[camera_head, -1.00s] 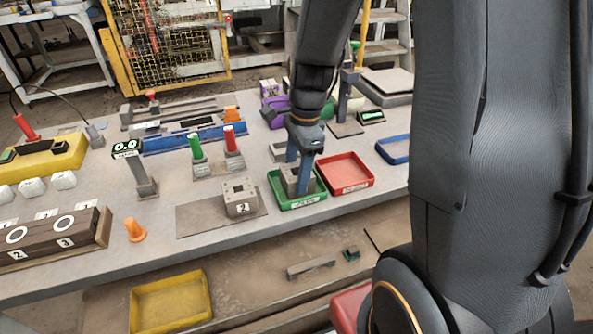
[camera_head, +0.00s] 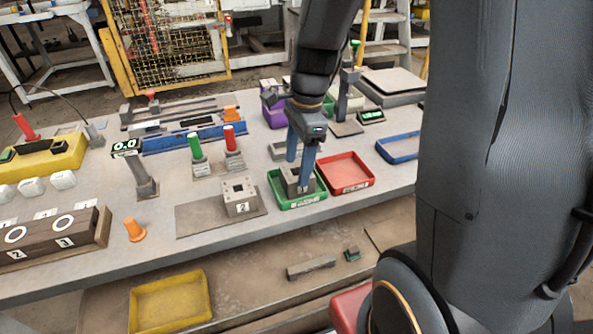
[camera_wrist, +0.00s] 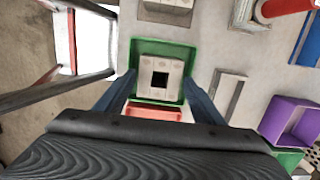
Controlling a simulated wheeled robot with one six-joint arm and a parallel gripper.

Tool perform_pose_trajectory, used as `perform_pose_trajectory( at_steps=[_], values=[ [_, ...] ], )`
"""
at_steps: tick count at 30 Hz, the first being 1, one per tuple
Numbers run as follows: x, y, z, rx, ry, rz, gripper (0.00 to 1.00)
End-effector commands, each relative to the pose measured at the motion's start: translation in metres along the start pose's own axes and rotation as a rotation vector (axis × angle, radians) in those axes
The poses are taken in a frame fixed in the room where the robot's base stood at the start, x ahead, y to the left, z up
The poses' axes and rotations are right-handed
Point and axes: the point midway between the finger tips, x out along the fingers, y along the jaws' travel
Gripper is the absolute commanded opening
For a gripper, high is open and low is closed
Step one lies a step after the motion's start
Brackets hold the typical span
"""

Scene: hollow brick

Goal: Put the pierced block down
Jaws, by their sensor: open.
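The pierced block (camera_head: 291,182), pale grey with a square hole in its top, sits in the green tray (camera_head: 316,199). The wrist view shows the block (camera_wrist: 160,63) from above, upright inside the green tray's rim (camera_wrist: 190,58). My gripper (camera_head: 298,170) is open above the tray. In the wrist view its blue fingers stand on either side of the block, with gaps between. The near finger partly hides the block in the head view.
A second block marked 2 (camera_head: 241,203) stands on a grey plate left of the green tray. A red tray (camera_head: 347,176) adjoins on the right, with a blue tray (camera_head: 400,150) beyond. Red and green cylinders stand behind. The table's front edge is close.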

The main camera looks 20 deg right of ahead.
Motion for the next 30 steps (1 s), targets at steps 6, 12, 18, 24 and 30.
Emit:
perform_pose_trajectory(
  at_steps=[6,12,18,24,30],
  values=[
    [-0.046,-0.002,0.000,0.000,0.001,-0.006,0.62],
    [-0.078,-0.001,-0.001,0.000,0.001,-0.004,0.62],
    [-0.090,0.001,0.000,-0.021,0.002,-0.001,0.62],
    [-0.067,0.020,0.001,-0.335,0.034,0.001,0.62],
    [-0.029,0.054,0.002,-0.905,0.087,0.015,0.62]
  ],
)
